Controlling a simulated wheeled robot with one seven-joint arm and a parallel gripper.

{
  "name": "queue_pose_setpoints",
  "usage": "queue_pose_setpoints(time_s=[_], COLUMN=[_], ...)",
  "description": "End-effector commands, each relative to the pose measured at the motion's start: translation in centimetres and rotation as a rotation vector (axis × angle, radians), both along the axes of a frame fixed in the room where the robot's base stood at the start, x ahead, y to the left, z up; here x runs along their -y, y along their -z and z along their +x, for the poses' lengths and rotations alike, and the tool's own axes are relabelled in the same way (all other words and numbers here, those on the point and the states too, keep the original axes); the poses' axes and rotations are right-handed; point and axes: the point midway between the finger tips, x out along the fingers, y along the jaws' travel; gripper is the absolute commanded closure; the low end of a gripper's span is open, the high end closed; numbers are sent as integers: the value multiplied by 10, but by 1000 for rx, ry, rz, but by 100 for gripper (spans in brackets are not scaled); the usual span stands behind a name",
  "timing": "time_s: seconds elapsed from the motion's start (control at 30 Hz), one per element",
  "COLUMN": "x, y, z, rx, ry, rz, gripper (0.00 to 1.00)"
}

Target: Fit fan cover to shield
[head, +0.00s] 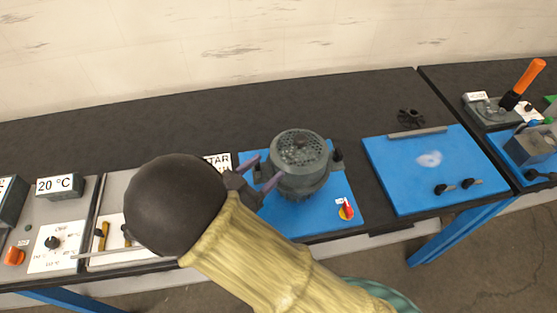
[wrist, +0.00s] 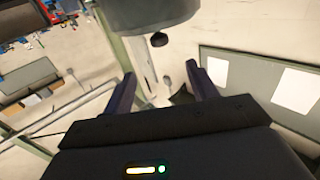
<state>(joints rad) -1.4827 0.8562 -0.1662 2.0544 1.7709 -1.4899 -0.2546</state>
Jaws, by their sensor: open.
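The fan cover (head: 300,148) is a grey round cap with a perforated top. In the head view it sits upright on top of a grey ribbed motor body (head: 298,188) on a blue board; I cannot tell whether its rim is fully seated. The shield is not clearly distinguishable under the cover. My gripper (head: 267,168) is open, with purple fingers at the left side of the cover, and nothing shows between them. In the wrist view, my gripper (wrist: 162,75) is open below a grey cylindrical part (wrist: 150,14), probably the cover or motor.
A red and yellow rotary switch (head: 346,210) is on the blue board's front right. A dark box (head: 336,158) adjoins the motor's right side. A black finned part (head: 410,118) lies behind a second blue board (head: 395,165). Dark bench behind the motor is clear.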

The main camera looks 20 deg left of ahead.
Motion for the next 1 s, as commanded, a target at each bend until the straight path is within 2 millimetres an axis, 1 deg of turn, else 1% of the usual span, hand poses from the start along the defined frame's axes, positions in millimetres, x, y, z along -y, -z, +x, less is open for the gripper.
queue_pose_setpoints(time_s=[0.03,0.1,0.2,0.27,1.0], x=[-4,-8,-11,-12,-12], y=[3,2,1,0,0], z=[-10,-19,-28,-31,-32], rx=[-2,0,0,0,0], ry=[-4,-2,-2,-1,0], rz=[2,2,1,0,-1], gripper=[42,42,42,42,42])
